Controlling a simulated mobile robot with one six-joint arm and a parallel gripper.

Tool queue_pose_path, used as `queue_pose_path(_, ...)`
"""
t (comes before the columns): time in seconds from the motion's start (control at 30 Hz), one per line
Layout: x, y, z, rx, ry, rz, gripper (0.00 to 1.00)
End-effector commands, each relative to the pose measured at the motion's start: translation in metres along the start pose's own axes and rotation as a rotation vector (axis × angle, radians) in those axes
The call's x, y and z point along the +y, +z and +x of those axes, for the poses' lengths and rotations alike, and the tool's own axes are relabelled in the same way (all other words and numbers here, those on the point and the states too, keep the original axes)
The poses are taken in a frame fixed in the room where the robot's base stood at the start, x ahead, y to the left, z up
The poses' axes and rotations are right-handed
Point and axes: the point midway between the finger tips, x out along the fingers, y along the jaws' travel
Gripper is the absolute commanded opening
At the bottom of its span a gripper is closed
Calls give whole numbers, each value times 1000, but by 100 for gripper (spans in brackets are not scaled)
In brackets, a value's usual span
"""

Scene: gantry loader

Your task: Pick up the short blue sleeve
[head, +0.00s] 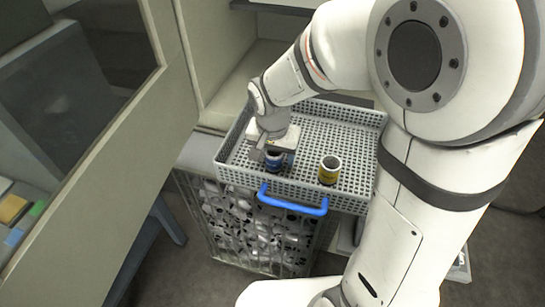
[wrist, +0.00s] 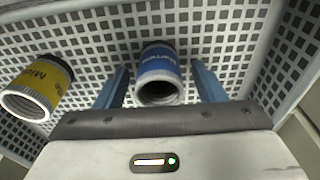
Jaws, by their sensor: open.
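The short blue sleeve (wrist: 159,66) stands on the grey perforated tray (wrist: 225,45). It has a blue band and a pale threaded rim around a dark bore. In the wrist view it lies between the two blue fingers of my gripper (wrist: 160,88), with a gap on each side. My gripper is open and straddles it. In the head view the blue sleeve (head: 275,160) is partly hidden under my gripper (head: 272,152), near the tray's front wall.
A yellow sleeve (head: 329,169) stands on the tray to the right; it also shows at the left of the wrist view (wrist: 38,88). The tray has raised walls and a blue front handle (head: 292,203). A wire basket (head: 255,232) of pale parts is below. A door panel (head: 110,150) is at left.

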Motion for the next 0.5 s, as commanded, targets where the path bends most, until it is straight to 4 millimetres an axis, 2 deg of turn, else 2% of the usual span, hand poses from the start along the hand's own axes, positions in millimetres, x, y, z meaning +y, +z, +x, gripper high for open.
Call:
queue_pose_path(0.07, 0, 0, 0, 0, 0, 0, 59)
queue_pose_path(0.5, 0, 0, 0, 0, 0, 1, 23)
